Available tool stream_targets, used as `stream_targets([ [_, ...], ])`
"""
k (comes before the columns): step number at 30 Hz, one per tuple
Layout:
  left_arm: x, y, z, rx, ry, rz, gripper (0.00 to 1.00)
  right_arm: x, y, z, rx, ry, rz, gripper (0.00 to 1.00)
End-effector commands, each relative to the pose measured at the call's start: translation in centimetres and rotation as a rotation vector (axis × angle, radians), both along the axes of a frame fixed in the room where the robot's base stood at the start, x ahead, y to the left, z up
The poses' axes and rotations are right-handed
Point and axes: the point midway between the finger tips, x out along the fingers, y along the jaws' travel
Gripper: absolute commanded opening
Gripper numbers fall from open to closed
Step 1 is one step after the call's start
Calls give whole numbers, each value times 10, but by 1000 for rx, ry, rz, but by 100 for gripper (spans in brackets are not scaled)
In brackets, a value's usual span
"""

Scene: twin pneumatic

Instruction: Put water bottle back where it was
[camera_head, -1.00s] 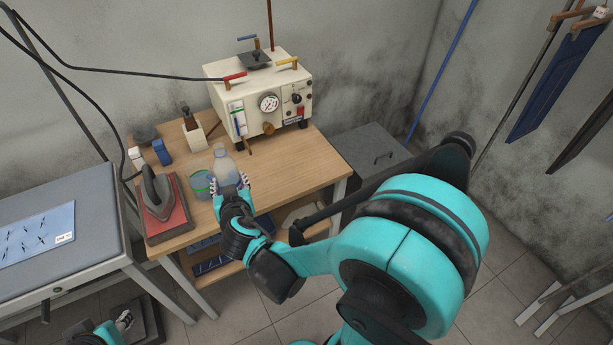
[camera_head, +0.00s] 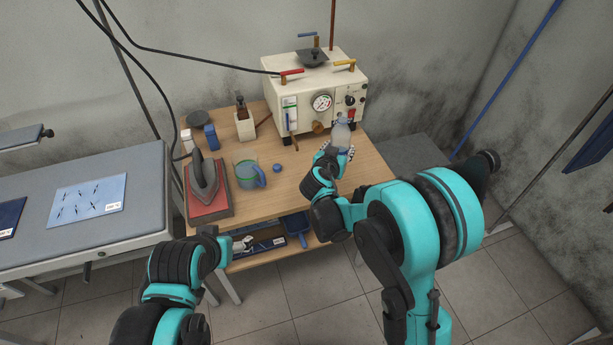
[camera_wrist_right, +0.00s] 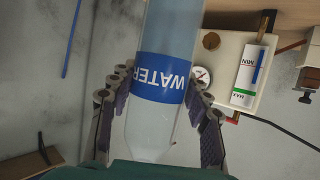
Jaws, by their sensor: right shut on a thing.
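The water bottle (camera_head: 341,133) is clear, with a blue WATER label (camera_wrist_right: 166,79) that reads upside down in the right wrist view. In the head view it stands roughly upright before the right end of the white machine. My right gripper (camera_head: 336,157) is shut on it, with a finger on each side in the wrist view (camera_wrist_right: 158,108). Whether the bottle's base touches the wooden table (camera_head: 262,202) is hidden by the gripper. My left gripper (camera_head: 242,243) is low at the table's front edge, small and partly hidden by its wrist; its opening is unclear.
A blue-grey mug (camera_head: 247,174) and a small round blue thing (camera_head: 277,168) are on the table. An iron (camera_head: 204,181) on a red pad stands left of them. The white machine (camera_head: 312,92) with a gauge fills the back right. Bare wood lies around the front middle.

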Motion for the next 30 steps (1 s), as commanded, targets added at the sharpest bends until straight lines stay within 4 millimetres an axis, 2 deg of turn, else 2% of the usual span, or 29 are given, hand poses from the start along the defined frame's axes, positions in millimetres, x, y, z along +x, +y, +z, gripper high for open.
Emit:
stream_targets([
  [5,0,0,-6,0,0,0,72,15,20,-15,-2,-1,2,1],
  [12,0,0,-23,0,0,0,72,41,67,-49,-1,-2,1,1],
  [18,0,0,-31,0,0,0,72,59,96,-68,-1,-1,-1,1],
  [25,0,0,-35,0,0,0,72,64,104,-77,-1,-2,-2,1],
  [30,0,0,-46,0,0,0,72,63,104,-102,0,-1,-2,1],
])
